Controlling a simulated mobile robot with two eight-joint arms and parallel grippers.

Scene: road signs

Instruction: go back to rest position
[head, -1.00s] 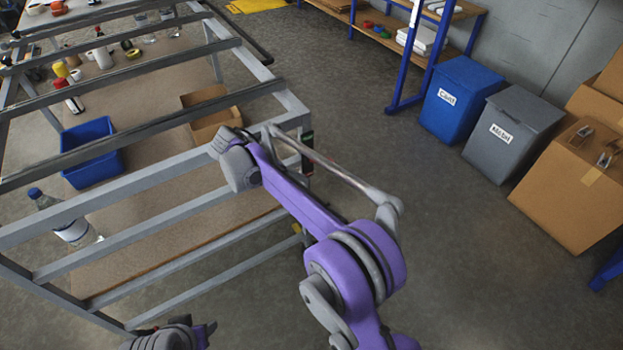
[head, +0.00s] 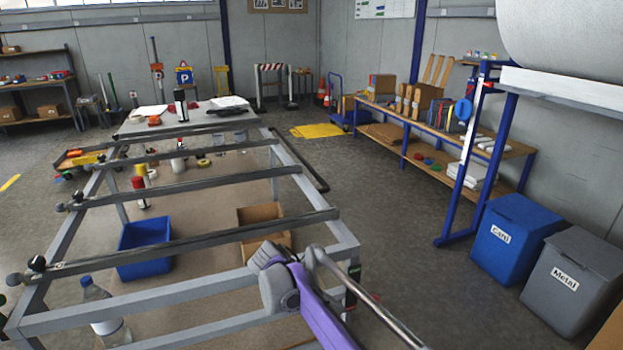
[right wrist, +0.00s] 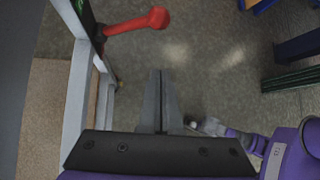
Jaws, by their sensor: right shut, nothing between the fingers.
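My right gripper (right wrist: 158,100) shows in the right wrist view with its two fingers together and nothing between them. It is over the grey floor, beside the light frame rail (right wrist: 76,95) on the left of that view. A red handle (right wrist: 140,22) sticks out from the frame just beyond the fingertips, apart from them. In the head view, a purple and grey part of my arm shows at the bottom middle, in front of the frame's near corner; I cannot make out fingers there. My left gripper is in neither view.
The grey metal frame (head: 190,288) fills the left of the head view, with a blue bin (head: 144,262), a cardboard box (head: 252,248) and a bottle (head: 103,315) inside. A blue bin (head: 512,238) and grey bin (head: 575,285) stand right. Floor between is clear.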

